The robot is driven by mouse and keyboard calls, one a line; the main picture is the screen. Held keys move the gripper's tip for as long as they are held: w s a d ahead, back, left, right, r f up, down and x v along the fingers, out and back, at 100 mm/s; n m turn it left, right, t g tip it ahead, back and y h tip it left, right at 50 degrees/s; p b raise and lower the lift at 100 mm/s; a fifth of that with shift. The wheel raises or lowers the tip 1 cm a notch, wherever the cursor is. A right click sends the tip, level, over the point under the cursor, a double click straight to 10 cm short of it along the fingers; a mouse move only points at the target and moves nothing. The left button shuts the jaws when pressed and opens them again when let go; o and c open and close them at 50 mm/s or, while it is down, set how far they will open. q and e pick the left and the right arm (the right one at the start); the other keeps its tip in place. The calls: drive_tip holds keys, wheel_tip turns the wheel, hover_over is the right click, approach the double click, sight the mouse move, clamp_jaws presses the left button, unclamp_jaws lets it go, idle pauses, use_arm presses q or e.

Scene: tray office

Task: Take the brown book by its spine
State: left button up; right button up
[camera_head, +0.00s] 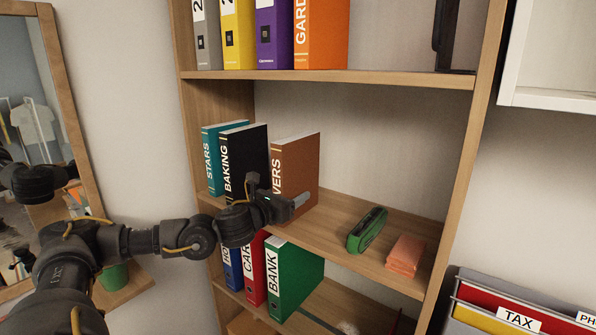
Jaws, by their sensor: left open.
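The brown book (300,165) stands upright on the middle shelf, at the right end of a short row. I cannot tell whether the fingers touch the book. My right gripper is not in view.
A black "BAKING" book (243,152) and a teal "STARS" book (212,160) stand left of it. A green case (367,230) and an orange stack (405,255) lie to the right. Binders stand on the shelf above, several more below. A mirror (40,110) is at left.

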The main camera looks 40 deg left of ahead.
sight(290, 158)
use_arm(q)
drive_tip(key=shift+s, duration=0.1)
drive_tip(key=shift+c, duration=0.7)
clamp_jaws()
drive_tip(key=shift+r, duration=0.1)
drive_tip(key=shift+a, duration=0.1)
wheel_tip(290, 158, up, 10)
